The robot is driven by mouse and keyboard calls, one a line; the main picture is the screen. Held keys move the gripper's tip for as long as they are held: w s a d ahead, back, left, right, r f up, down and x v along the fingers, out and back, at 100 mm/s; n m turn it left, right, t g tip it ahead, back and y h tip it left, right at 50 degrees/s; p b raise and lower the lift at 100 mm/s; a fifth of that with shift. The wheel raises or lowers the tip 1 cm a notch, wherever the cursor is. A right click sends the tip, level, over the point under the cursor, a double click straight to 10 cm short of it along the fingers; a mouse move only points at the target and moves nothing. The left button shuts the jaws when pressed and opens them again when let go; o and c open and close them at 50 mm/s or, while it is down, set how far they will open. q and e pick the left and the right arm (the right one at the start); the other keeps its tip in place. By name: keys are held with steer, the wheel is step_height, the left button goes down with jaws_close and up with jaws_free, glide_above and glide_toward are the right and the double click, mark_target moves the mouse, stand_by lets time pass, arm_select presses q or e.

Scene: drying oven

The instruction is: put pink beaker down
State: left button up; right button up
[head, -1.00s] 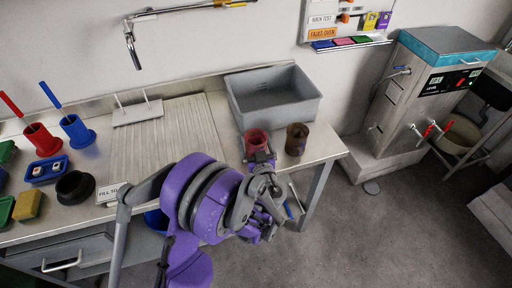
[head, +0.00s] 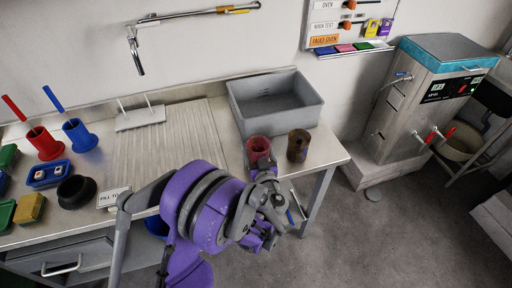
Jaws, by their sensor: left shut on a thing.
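The pink beaker (head: 258,147) is at the right end of the metal bench (head: 228,148), in front of the grey basin. It looks upright, with its open top showing. My left gripper (head: 262,170) is shut on it from the front side. The fingers and the beaker's lower part are partly hidden by my purple and grey wrist. I cannot tell whether the beaker's base touches the bench. A brown beaker (head: 298,145) stands just to the right, apart from it. My right gripper is not in view.
A grey basin (head: 275,103) stands behind the beakers. The ribbed drainboard (head: 180,135) to the left is clear. Red (head: 45,143) and blue (head: 80,135) pots with sticks, and a black bowl (head: 76,190), stand at the left. The bench's right edge is close to the brown beaker.

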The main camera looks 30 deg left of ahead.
arm_select(q)
steer(key=b+v, duration=0.1)
steer(key=v, duration=1.6)
steer(key=w+d+r+m+t+h+p, duration=0.2)
steer(key=w+r+m+t+h+p, duration=0.4)
steer(key=w+r+p, duration=1.2)
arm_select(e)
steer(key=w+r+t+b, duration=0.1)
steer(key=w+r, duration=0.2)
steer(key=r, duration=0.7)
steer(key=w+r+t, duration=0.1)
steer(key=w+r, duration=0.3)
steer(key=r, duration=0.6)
arm_select(q)
steer(key=s+a+f+n+g+y+b, duration=0.1)
steer(key=s+f+n+g+y+b, duration=0.5)
steer(key=s+f+b, duration=1.1)
steer(key=shift+s+a+f, duration=0.35)
steer(key=shift+s+f, duration=0.2)
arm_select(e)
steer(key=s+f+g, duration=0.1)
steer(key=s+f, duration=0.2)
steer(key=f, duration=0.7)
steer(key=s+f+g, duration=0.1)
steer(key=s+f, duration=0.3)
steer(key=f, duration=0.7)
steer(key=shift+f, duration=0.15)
arm_select(q)
steer(key=shift+a, duration=0.1)
